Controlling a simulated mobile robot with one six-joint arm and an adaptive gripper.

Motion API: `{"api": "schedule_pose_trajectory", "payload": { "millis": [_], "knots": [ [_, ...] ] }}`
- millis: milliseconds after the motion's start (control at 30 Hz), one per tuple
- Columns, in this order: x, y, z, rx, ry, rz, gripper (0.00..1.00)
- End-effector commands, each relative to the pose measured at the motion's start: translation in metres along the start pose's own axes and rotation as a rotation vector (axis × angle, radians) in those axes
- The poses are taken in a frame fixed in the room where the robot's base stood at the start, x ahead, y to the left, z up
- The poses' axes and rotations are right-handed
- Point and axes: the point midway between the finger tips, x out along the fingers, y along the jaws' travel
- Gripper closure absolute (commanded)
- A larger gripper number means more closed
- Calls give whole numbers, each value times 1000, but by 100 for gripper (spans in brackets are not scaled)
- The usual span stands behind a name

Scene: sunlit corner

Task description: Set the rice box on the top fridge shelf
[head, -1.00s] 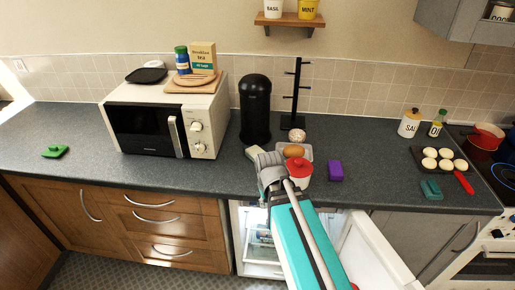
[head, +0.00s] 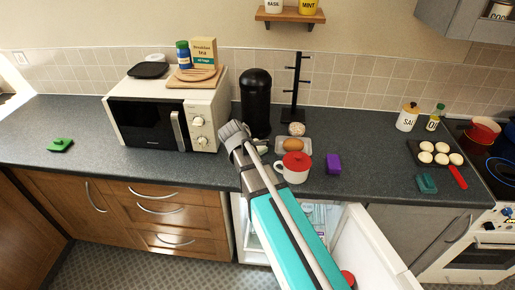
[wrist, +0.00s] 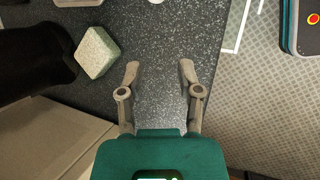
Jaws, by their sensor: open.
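I cannot make out any thing as the rice box for sure. A pale greenish block (wrist: 97,52) lies on the counter left of my gripper in the wrist view; its label does not show, and my gripper hides it in the head view. My gripper (wrist: 160,72) is open and empty over bare counter, apart from the block. In the head view my gripper (head: 235,135) is between the microwave and the lidded mug. The fridge (head: 252,245) stands open under the counter, its white door (head: 370,250) swung out to the right. My arm hides much of its inside, including the top shelf.
The microwave (head: 150,125) is left of my gripper, the black canister (head: 255,100) behind it. A white mug with red lid (head: 293,172), a tray with an egg-shaped brown item (head: 294,143) and a purple block (head: 333,163) are to the right. The counter's left part is largely clear.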

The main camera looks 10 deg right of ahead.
Motion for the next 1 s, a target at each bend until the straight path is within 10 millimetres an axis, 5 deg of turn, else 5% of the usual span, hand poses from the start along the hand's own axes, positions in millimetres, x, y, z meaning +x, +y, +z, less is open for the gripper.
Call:
{"api": "schedule_pose_trajectory", "payload": {
  "millis": [500, 1000],
  "knots": [
    [-22, 58, -35, -608, -199, 130, 54],
    [-26, 65, -39, -703, -236, 142, 54]
  ]
}}
